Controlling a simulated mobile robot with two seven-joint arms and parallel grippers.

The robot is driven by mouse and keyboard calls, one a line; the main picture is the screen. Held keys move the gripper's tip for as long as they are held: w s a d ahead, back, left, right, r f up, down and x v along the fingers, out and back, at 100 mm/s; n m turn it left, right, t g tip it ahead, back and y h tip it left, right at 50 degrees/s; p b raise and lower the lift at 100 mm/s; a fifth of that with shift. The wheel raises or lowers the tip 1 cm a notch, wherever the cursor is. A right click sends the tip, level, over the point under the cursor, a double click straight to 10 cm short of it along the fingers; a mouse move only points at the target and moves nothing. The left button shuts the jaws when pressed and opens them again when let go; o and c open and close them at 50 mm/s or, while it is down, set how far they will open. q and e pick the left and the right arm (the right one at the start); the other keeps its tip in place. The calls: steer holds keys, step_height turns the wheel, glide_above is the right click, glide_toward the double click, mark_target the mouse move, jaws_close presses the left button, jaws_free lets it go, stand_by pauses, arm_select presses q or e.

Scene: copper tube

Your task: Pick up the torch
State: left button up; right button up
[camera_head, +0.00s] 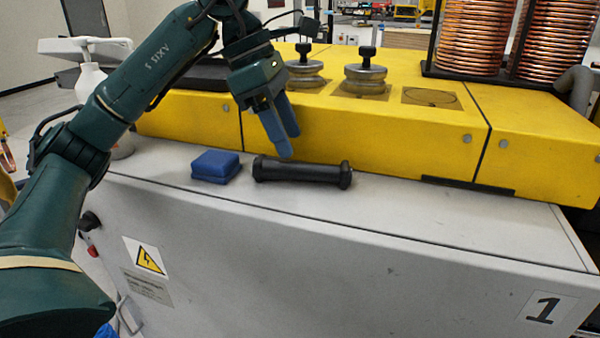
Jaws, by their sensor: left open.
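The torch (302,173) is a black cylinder with thicker ends, lying on its side on the light grey cabinet top (420,215). It lies in front of the yellow machine housing. My left gripper (286,146) has blue fingers pointing down, just above and behind the left part of the torch. The gripper is open and holds nothing. The fingertips look close to the torch, but I cannot tell whether they touch it. My right gripper is not in view.
A blue folded pad (215,166) lies just left of the torch. The yellow housing (375,132) forms a wall behind it and carries metal knobs (365,75). Copper coils (475,35) stand at the back right. A white bottle (92,85) stands at left. The cabinet top is clear to the right.

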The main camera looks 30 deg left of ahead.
mark_target(297, 163)
arm_select(q)
steer(key=x, duration=0.5)
steer(key=shift+s+f, duration=0.15)
steer(key=shift+s, duration=0.1)
jaws_close()
